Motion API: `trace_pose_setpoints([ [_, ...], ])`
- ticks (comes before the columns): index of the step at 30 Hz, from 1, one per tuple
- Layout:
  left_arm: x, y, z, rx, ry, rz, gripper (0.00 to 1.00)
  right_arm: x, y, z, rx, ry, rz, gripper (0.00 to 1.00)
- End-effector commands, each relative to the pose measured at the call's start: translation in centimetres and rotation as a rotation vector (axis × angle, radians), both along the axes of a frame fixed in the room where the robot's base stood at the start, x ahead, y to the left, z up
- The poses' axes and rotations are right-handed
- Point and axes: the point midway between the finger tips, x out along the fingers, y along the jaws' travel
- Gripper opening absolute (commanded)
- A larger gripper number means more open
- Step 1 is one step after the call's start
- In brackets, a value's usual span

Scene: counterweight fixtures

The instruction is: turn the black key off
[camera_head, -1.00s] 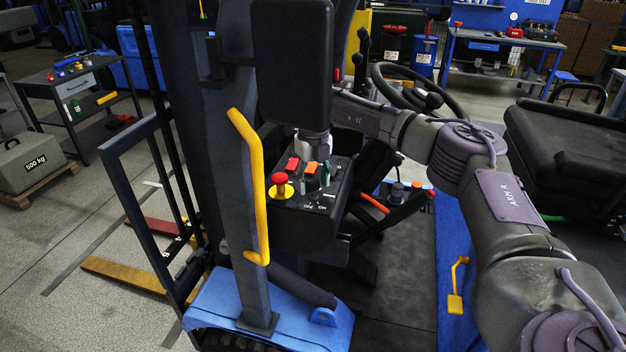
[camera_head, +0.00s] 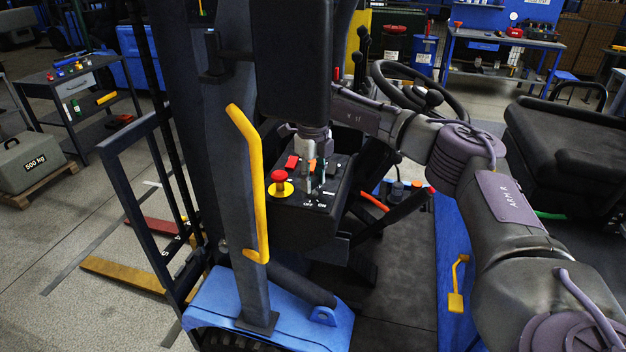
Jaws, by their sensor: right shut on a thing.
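The black control panel (camera_head: 290,216) of the blue vehicle is in the middle of the head view, with OFF and ON marks near its front edge. My right gripper (camera_head: 317,180) reaches down onto the panel from above, just behind these marks. It is shut on the black key, which is largely hidden by the fingers; its exact angle cannot be told. My left gripper is not in view.
A red knob (camera_head: 281,177) on a yellow base and a red switch (camera_head: 291,162) are close left of my right gripper. A yellow handrail (camera_head: 252,180) stands left of the panel. The steering wheel (camera_head: 440,76) is behind right.

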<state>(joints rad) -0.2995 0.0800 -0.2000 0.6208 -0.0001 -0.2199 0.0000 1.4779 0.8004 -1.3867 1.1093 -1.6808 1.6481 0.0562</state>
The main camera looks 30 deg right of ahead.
Motion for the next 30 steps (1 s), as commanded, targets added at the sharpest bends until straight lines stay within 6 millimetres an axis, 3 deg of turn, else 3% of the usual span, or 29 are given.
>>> trace_pose_setpoints([
  [15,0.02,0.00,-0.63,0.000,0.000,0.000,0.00,0.09,-0.01,0.11,0.000,-0.004,0.378,0.03],
  [30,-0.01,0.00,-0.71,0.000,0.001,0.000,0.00,0.13,0.02,0.20,0.000,-0.006,0.481,0.03],
])
